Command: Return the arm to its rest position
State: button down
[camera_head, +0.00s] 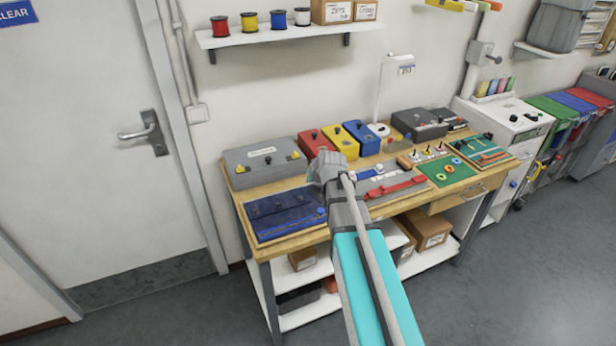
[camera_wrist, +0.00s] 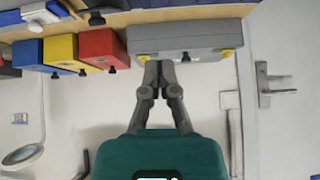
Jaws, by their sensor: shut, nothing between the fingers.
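My arm reaches up from the bottom of the head view over the front of the wooden workbench (camera_head: 300,231). The wrist end hides part of the bench, and my fingers cannot be made out there. In the wrist view my gripper (camera_wrist: 160,66) is shut and empty, its fingertips together. The fingertips appear in front of the grey box with yellow latches (camera_wrist: 180,38). Whether they touch it cannot be told. The same grey box (camera_head: 262,163) stands at the back left of the bench in the head view.
Red (camera_head: 314,143), yellow (camera_head: 341,139) and blue (camera_head: 363,136) boxes stand along the back. A dark blue tray (camera_head: 284,216) lies at the front left, a green mat (camera_head: 446,171) to the right. A shelf (camera_head: 285,33) with spools hangs above. Floor (camera_head: 545,265) at right is clear.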

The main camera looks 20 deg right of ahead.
jog(key=shift+s+r, duration=0.15)
dwell(0.4)
jog(key=s+a+f+g, duration=0.2)
jog(key=s+a+g, duration=0.2)
jog(key=s, duration=0.7)
jog(key=s+a+f+m+g+h, duration=0.1)
jog(key=s+a+g, duration=0.3)
jog(key=s, duration=0.6)
jog(key=shift+s+f, duration=0.4)
jog(key=shift+f, duration=0.3)
jog(key=shift+w, duration=0.15)
